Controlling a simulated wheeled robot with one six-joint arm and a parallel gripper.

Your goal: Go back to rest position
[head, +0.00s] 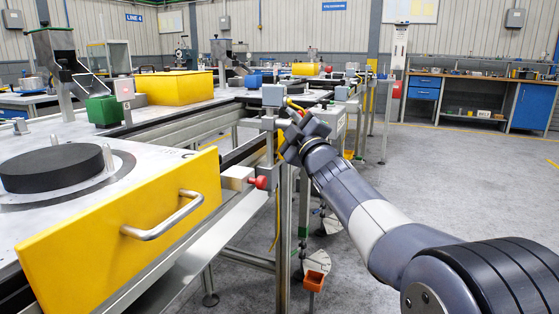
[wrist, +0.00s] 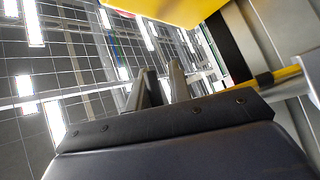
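My gripper (head: 293,108) is raised at the end of my arm, right of the yellow-fronted pallet in the head view. My gripper is apart from the disc. Its fingertips are small and partly lost against the conveyor in the head view.
A conveyor line with grey posts and a red knob (head: 260,182) runs close beside my arm. A yellow bin (head: 175,87) and a green box (head: 104,111) stand behind the pallet. A blue workbench (head: 425,87) is at the back right. The grey floor at right is open.

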